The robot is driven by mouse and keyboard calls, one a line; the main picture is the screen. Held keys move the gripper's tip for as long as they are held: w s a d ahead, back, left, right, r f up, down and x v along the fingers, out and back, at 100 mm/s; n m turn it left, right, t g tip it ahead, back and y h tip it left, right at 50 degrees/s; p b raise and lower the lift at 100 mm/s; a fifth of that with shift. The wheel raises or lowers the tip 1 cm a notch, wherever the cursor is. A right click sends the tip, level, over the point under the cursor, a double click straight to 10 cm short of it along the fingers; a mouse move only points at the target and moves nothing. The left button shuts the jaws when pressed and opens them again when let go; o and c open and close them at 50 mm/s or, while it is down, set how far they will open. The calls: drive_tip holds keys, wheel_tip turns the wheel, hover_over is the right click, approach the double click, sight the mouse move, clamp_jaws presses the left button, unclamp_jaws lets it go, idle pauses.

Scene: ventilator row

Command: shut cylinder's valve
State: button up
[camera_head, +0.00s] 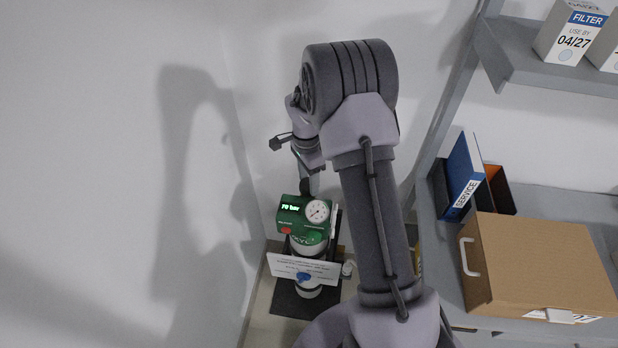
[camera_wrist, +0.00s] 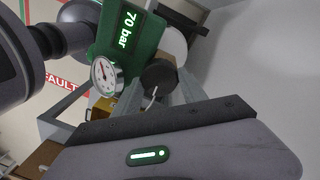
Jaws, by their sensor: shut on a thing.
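The cylinder (camera_head: 307,291) stands upright on the floor in the corner, seen in the head view with a green valve head (camera_head: 291,215) on top. The head has a round gauge (camera_head: 317,211) and a lit display reading 70 bar. In the wrist view the green head (camera_wrist: 128,35) shows with its gauge (camera_wrist: 106,75). My gripper (camera_wrist: 158,91) is shut on a dark round valve knob (camera_wrist: 158,75) at the side of the head. In the head view my gripper (camera_head: 307,184) reaches down behind the head, and its grip is mostly hidden.
A white card (camera_head: 304,268) with a blue mark hangs in front of the cylinder. To the right is a grey shelf unit (camera_head: 560,205) with a cardboard box (camera_head: 535,265) and a blue SERVICE binder (camera_head: 464,178). A bare wall (camera_head: 90,170) lies left.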

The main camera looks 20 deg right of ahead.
sight(304, 185)
drive_tip(key=n+p, duration=0.1)
drive_tip(key=n, duration=0.3)
drive_tip(key=shift+r+n, duration=0.1)
drive_tip(key=shift+n, duration=0.2)
drive_tip(key=n, duration=0.4)
drive_tip(key=shift+a+n+h+p, duration=0.1)
drive_tip(key=shift+n+h+p, duration=0.2)
drive_tip(key=shift+p, duration=0.1)
drive_tip(key=n+p, duration=0.1)
drive_tip(key=n, duration=0.3)
drive_tip(key=shift+t, duration=0.3)
drive_tip(key=shift+a+n+p, duration=0.1)
drive_tip(key=shift+n+p, duration=0.3)
drive_tip(key=shift+n, duration=1.7)
drive_tip(key=o, duration=1.4)
drive_tip(key=shift+c, duration=0.2)
wheel_tip(304, 185, up, 17)
drive_tip(key=a+p, duration=0.1)
drive_tip(key=p, duration=0.3)
